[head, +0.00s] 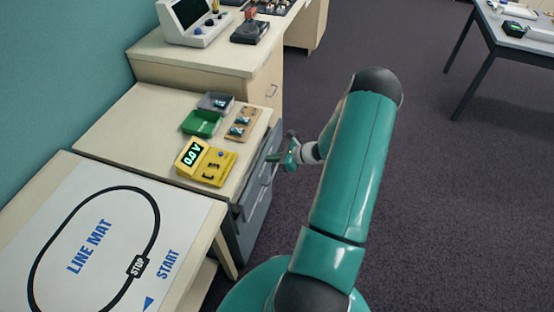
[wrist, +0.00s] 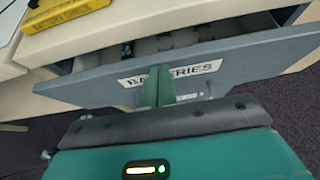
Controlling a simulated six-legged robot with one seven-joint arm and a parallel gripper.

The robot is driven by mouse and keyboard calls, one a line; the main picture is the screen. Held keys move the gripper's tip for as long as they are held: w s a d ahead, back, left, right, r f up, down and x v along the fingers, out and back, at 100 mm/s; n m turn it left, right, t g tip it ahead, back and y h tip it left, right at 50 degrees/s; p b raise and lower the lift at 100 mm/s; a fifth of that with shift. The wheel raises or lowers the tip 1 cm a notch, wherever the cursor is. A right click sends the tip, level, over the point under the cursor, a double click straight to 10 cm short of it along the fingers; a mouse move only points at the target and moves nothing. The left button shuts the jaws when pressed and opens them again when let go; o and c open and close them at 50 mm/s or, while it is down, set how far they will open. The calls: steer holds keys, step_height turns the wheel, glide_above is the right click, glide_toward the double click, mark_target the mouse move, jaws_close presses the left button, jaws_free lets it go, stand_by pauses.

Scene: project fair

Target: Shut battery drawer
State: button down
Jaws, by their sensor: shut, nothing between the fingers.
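The battery drawer (wrist: 255,62) has a grey front with a white label (wrist: 205,67) reading BATTERIES. It stands partly open: a gap behind its front shows pale contents under the bench edge. In the head view the drawer front (head: 256,178) is on the right side of the bench, partly hidden by my gripper. My gripper (head: 275,160) is shut and empty, level with the drawer front. In the wrist view its fingertips (wrist: 158,73) overlap the middle of the label; I cannot tell whether they touch it.
On the bench are a yellow meter (head: 208,165), a green tray (head: 202,123), a grey tray (head: 215,103) and a wooden board (head: 243,123). A line mat (head: 110,240) lies on the nearer table. Dark carpet (head: 450,210) to the right is clear.

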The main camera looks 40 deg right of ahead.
steer(key=shift+w+a, duration=0.3)
steer(key=shift+w, duration=0.3)
steer(key=shift+w+a, duration=0.3)
steer(key=shift+w, duration=0.3)
steer(key=shift+s, duration=0.1)
steer(key=shift+d, duration=0.1)
